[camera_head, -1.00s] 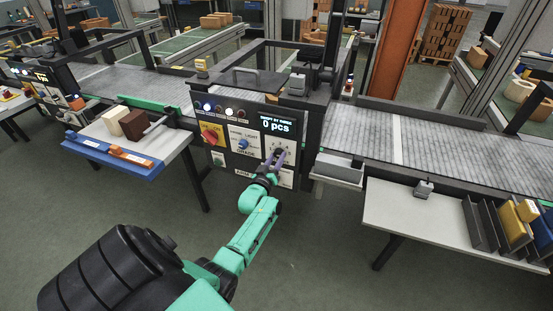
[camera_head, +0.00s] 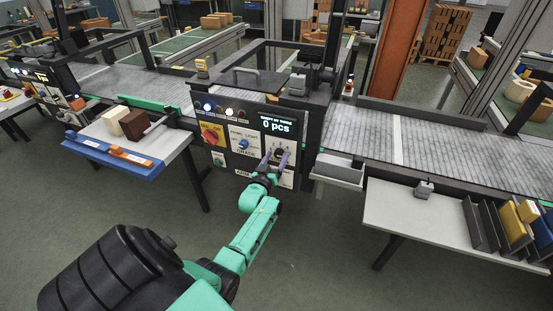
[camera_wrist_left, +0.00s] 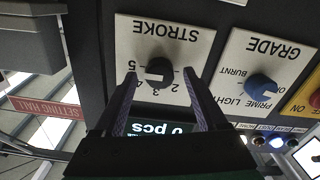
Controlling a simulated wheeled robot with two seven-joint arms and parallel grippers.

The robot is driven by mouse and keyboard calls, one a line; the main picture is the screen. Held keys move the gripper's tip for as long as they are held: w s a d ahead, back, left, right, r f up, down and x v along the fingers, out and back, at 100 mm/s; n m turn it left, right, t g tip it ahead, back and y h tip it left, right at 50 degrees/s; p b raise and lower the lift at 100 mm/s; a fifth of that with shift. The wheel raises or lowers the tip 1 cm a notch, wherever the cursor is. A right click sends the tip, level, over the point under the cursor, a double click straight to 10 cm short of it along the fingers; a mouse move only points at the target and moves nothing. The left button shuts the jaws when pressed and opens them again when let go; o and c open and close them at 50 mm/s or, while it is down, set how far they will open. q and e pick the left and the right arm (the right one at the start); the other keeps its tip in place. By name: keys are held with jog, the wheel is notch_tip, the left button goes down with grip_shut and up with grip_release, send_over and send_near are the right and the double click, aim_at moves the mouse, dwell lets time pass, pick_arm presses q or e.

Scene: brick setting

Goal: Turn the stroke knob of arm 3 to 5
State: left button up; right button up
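The black stroke knob (camera_wrist_left: 160,70) sits on a white plate marked STROKE (camera_wrist_left: 163,35), which appears upside down in the left wrist view. My right gripper is not in view.
A blue GRADE knob (camera_wrist_left: 261,88) is beside the stroke plate. A red switch (camera_head: 211,134) and a display (camera_head: 277,125) reading 0 pcs are on the same panel. A conveyor (camera_head: 440,150) runs behind; side tables (camera_head: 410,210) flank the panel. The floor in front is clear.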

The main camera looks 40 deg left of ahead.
pick_arm(q)
jog(key=shift+f, duration=0.1)
jog(key=shift+s+d, duration=0.15)
jog(key=shift+s, duration=0.2)
jog(key=v, duration=1.3)
jog(key=shift+s+d, duration=0.15)
jog(key=shift+s, duration=0.2)
jog(key=s+d+f+m+g+h, duration=0.25)
jog(key=d+f, duration=0.25)
jog(key=f, duration=0.7)
jog(key=s+d+f+m+g+h, duration=0.2)
jog(key=s+d+f+g, duration=0.25)
jog(key=f, duration=0.75)
jog(key=s+d+f+m+g, duration=0.1)
jog(key=s+f+g, duration=0.2)
jog(key=s+f, duration=0.2)
jog(key=s+d+f+m+g+h, duration=0.1)
jog(key=s+f, duration=0.4)
jog(key=s, duration=0.7)
jog(key=s+d+f+m+g, duration=0.1)
jog(key=s+f+m+g, duration=0.1)
jog(key=s+f+g, duration=0.3)
jog(key=s+f+b, duration=0.1)
jog(key=s, duration=0.2)
jog(key=shift+s+d+m, duration=0.25)
jog(key=shift+m, duration=0.1)
